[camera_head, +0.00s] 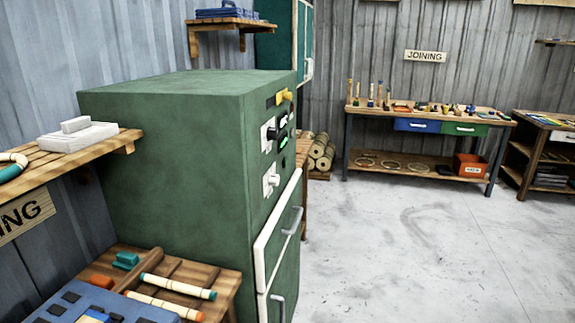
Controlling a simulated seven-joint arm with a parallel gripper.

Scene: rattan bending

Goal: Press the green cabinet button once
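A large green cabinet (165,145) stands at the left centre, with its front turned to the right and seen at a steep angle. A small bright green button (284,141) sits on the upper part of its front. Close to it are a yellow knob (285,96) above and white plates with switches (268,134) to its left. Another white switch plate (270,184) is lower down. The slant of the view makes it impossible to tell whether the button is pressed. My gripper is not in view.
The cabinet's lower front has a white-edged door with a grey handle (293,221). A wooden bench (222,285) with rattan pieces stands at its near side. A shelf (75,158) juts out at the left. The grey floor (400,270) to the right is clear.

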